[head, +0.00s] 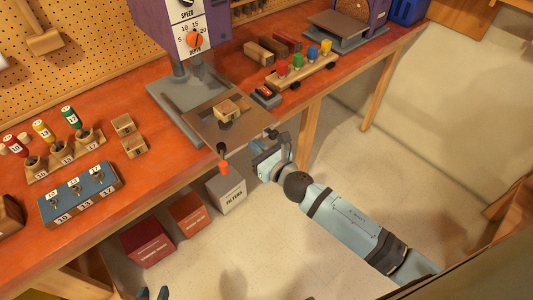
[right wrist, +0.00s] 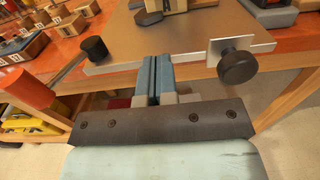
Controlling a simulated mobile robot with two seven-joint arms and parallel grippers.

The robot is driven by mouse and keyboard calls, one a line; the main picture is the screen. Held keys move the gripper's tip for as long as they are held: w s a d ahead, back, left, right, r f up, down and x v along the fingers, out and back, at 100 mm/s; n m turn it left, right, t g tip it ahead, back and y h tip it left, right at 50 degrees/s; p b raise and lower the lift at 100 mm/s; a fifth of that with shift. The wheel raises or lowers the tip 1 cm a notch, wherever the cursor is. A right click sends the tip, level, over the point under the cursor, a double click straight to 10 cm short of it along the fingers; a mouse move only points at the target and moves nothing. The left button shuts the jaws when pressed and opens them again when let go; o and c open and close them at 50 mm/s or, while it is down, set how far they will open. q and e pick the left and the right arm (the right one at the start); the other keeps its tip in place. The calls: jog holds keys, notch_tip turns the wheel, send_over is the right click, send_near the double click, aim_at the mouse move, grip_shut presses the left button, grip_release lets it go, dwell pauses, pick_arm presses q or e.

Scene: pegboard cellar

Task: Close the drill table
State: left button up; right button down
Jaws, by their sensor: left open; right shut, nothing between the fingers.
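The drill table (head: 205,122) is a flat brown plate in front of the drill press column, jutting past the bench's front edge. A small wooden block (head: 228,108) sits on it. It also fills the upper middle of the right wrist view (right wrist: 195,38), with a metal bracket and black knob (right wrist: 238,68) on its right. A crank with an orange handle (head: 224,167) hangs at its front. My right gripper (head: 262,147) is shut and empty, its fingertips (right wrist: 155,62) at the plate's front edge; contact is unclear. My left gripper (head: 153,293) is open at the bottom edge, mostly out of view.
The purple drill press (head: 185,25) stands on the orange bench. A blue switch box (head: 80,195) and chuck holders lie left; a wooden toy rack (head: 300,70) lies right. Boxes, including a grey filters box (head: 226,188), stand below the bench. The floor at right is clear.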

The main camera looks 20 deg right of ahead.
aim_at(235, 127)
jog(key=shift+w+a, duration=0.1)
jog(key=shift+w, duration=0.15)
jog(key=x, duration=0.9)
jog(key=shift+w+f+b, duration=0.1)
jog(key=shift+b, duration=0.2)
